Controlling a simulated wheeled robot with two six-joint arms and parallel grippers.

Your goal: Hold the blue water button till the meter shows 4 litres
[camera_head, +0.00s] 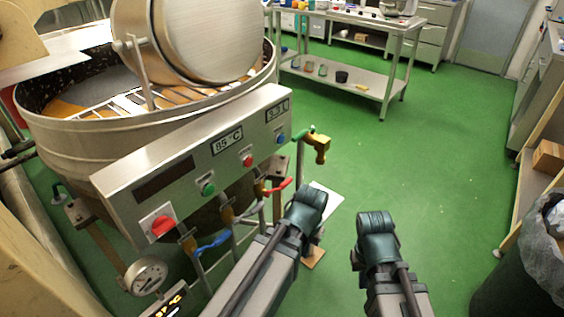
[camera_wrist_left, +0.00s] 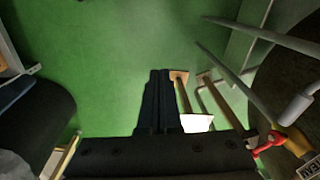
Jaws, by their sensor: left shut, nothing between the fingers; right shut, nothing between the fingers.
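The blue water button (camera_head: 281,138) is at the right end of the slanted steel control panel (camera_head: 150,185) on the kettle. The litre meter (camera_head: 277,110) sits just above it; it ends in L and seems to start with 3, but the digits are too small to be sure. My left gripper (camera_head: 308,200) is shut and empty, below and right of the button and apart from it in the head view. Its shut fingers show over green floor in the left wrist view (camera_wrist_left: 158,90). My right gripper (camera_head: 376,225) is shut and empty, further right over the floor.
A red button (camera_head: 247,160), a green button (camera_head: 208,188) and a red switch (camera_head: 162,225) share the panel. A bin (camera_head: 525,270) stands at right; the floor between is clear.

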